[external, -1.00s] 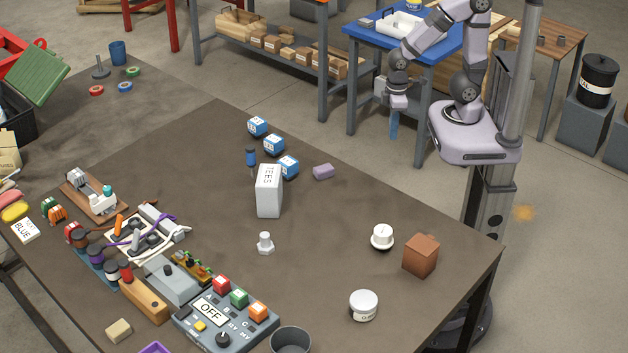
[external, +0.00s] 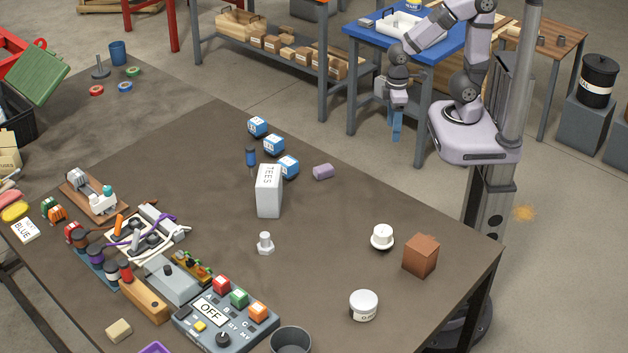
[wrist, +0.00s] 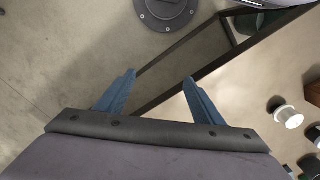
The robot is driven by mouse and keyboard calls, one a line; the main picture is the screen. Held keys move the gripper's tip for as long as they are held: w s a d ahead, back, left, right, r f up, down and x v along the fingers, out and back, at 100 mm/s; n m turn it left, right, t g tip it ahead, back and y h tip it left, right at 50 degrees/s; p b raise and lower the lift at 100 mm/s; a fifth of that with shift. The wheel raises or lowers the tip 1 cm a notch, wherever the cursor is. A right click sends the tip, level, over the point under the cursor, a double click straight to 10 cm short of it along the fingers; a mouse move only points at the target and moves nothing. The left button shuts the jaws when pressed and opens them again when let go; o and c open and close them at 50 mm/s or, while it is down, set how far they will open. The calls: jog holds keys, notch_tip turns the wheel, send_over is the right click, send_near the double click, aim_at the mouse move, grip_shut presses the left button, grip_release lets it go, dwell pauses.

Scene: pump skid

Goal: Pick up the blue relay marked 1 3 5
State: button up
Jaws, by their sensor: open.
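Several blue relays with white labelled tops stand in a slanting row on the brown table in the external view: one at the back (external: 258,126), one in the middle (external: 273,145) and one at the front (external: 288,166). Their markings are too small to read, so I cannot tell which one says 1 3 5. My gripper (external: 397,124) hangs beyond the table's far right edge, well right of the relays, pointing down. In the wrist view, my gripper (wrist: 158,84) has its two blue fingers spread apart with nothing between them. No relay shows in the wrist view.
A tall grey box (external: 269,191) stands just in front of the front relay. A dark blue cylinder (external: 251,157) is left of them and a purple piece (external: 323,172) right. A white knob (external: 382,238) and brown block (external: 421,256) stand near the right edge.

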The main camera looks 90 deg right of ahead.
notch_tip(320, 180, up, 3)
jog(key=n+t+h+b, duration=0.4)
jog(key=n+t+h, duration=0.55)
jog(key=n, duration=1.75)
send_over(293, 168)
jog(key=s+a, duration=0.3)
jog(key=f, duration=0.2)
jog(key=shift+m+h, duration=0.3)
jog(key=shift+h, duration=0.05)
notch_tip(293, 168, down, 8)
jog(key=shift+w+r+p, duration=0.1)
jog(key=shift+p, duration=0.2)
jog(key=shift+f, duration=0.4)
jog(key=shift+p+x, duration=0.6)
jog(key=shift+x, duration=0.8)
jog(key=shift+g, duration=0.25)
jog(key=shift+f+p+x, duration=0.15)
jog(key=shift+p+x, duration=0.3)
jog(key=shift+x, duration=0.7)
jog(key=shift+f+p+x, duration=0.15)
jog(key=shift+p+x, duration=0.25)
jog(key=shift+x, duration=0.75)
